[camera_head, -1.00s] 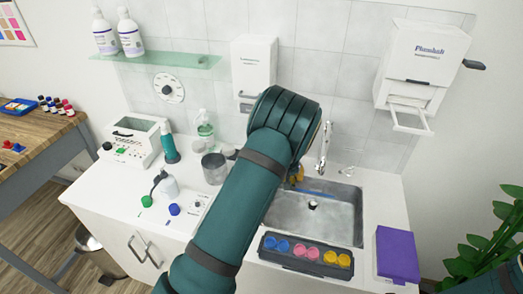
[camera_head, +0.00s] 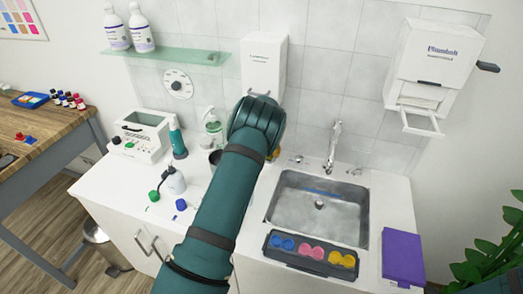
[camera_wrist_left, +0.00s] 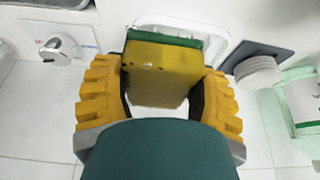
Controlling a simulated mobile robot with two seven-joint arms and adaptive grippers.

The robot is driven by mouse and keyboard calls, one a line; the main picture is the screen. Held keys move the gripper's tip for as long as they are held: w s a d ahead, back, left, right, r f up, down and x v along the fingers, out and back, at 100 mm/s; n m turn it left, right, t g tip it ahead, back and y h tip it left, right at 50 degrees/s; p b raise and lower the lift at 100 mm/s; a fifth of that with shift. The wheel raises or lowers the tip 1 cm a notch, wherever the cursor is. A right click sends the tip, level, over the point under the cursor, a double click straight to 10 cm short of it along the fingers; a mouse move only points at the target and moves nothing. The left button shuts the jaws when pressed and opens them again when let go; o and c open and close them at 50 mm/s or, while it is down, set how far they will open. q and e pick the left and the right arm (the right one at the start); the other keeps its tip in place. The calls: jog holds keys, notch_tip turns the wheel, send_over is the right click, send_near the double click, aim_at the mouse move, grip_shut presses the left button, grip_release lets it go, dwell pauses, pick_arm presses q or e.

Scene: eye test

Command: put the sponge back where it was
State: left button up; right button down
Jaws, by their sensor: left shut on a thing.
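The sponge (camera_wrist_left: 155,78) is a yellow block with a green layer along its far edge in the left wrist view. My left gripper (camera_wrist_left: 162,92) has its two yellow fingers on either side of the sponge and is shut on it. Beyond the sponge is a white, round-cornered tray or holder (camera_wrist_left: 190,24); I cannot tell whether the sponge touches it. In the head view my left arm covers the sponge, and only a little of the yellow left gripper (camera_head: 273,156) shows beside the wrist, above the counter left of the sink. My right gripper is out of view.
The sink (camera_head: 330,225) is empty, with a tap (camera_head: 334,145) behind it. A dark tray (camera_head: 280,254) of coloured items lies in front, a purple box (camera_head: 402,257) at right. Bottles and a white device (camera_head: 140,138) crowd the left counter. A white dispenser (camera_head: 263,68) hangs behind my wrist.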

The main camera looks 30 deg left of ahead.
pick_arm(q)
jog(key=a, duration=0.3)
jog(key=shift+w+f, duration=0.15)
jog(key=shift+w, duration=0.2)
jog(key=shift+d+f, duration=0.15)
jog(key=shift+f, duration=0.4)
jog(key=shift+d, duration=0.1)
jog(key=shift+f, duration=0.1)
jog(key=shift+f+b, duration=0.35)
jog(key=shift+f, duration=0.05)
jog(key=shift+f, duration=0.2)
jog(key=o, duration=1.3)
jog(key=shift+c, duration=0.2)
jog(key=shift+r, duration=0.1)
